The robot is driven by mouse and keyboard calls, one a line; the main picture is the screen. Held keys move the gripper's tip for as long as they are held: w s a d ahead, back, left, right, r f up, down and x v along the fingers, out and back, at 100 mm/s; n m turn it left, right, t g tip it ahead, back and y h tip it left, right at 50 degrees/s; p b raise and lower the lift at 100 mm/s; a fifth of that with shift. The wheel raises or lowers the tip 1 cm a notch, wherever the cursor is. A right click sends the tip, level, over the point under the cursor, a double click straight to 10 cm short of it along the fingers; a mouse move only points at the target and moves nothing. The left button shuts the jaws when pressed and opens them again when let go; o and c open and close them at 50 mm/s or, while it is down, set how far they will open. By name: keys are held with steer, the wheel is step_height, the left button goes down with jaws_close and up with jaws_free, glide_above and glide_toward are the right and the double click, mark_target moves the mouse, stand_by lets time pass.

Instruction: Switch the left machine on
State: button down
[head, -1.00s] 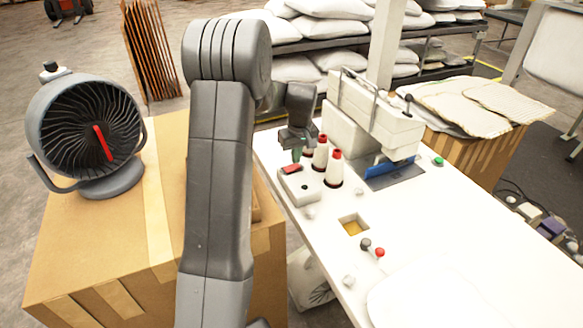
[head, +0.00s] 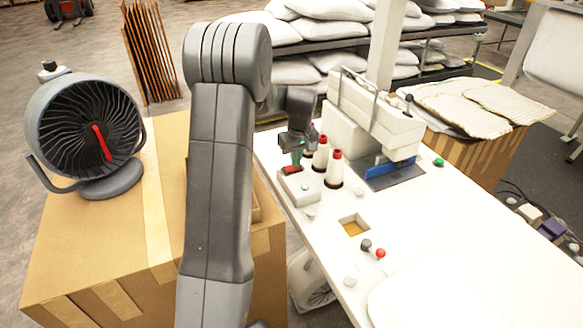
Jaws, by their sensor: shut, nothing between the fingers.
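The sewing machine (head: 372,115) stands on the white table, right of my arm. A small white switch box (head: 301,189) with a red rocker switch (head: 291,171) sits at the table's left edge, beside the thread cones. A small round spot (head: 305,187) on the box top looks pale green. My gripper (head: 296,161) is shut and empty, pointing down with its greenish tips at the red rocker. The tips appear to touch or nearly touch it; the exact contact is too small to tell.
White thread cones with red tops (head: 334,170) stand close right of my gripper. A grey fan (head: 85,125) sits on a cardboard box (head: 120,240) at left. The table has a square opening (head: 353,226), small knobs (head: 380,253) and a green button (head: 439,162).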

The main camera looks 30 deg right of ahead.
step_height(320, 180, up, 7)
steer(key=p, duration=0.4)
steer(key=shift+f, duration=0.2)
stand_by(0.3)
steer(key=shift+f+b, duration=2.25)
steer(key=shift+f, duration=1.2)
steer(key=shift+r, duration=0.1)
steer(key=shift+r, duration=0.2)
